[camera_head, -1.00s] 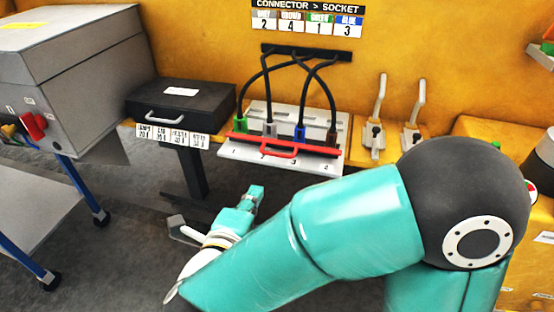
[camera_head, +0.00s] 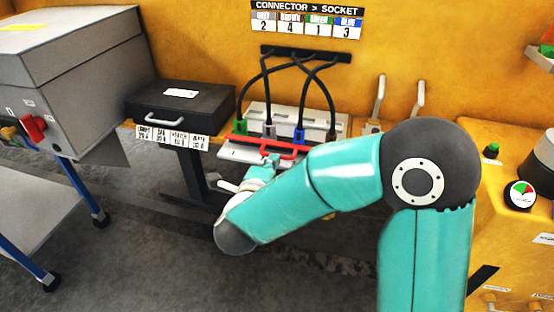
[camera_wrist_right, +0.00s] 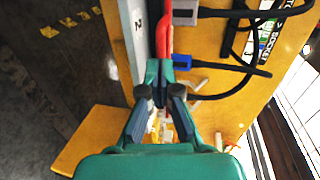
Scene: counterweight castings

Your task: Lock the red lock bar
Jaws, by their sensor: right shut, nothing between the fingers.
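The red lock bar (camera_head: 250,140) lies across the front of the socket panel, just below the row of plugged connectors, with its loop handle toward me. It also shows in the wrist view (camera_wrist_right: 165,35) as a red strip running up from the fingers. My right gripper (camera_head: 270,161) is at the handle, in front of the panel's front edge. In the wrist view its fingertips (camera_wrist_right: 160,72) are together and empty, at the near end of the visible red part. I cannot tell whether they touch it. The handle is partly hidden by the gripper. My left gripper is out of view.
Green (camera_head: 240,126), grey (camera_head: 268,130), blue (camera_head: 299,134) and brown (camera_head: 331,134) connectors stand behind the bar on black cables. A black case (camera_head: 180,106) is at the left. Two upright levers (camera_head: 379,98) stand to the right. The floor in front is clear.

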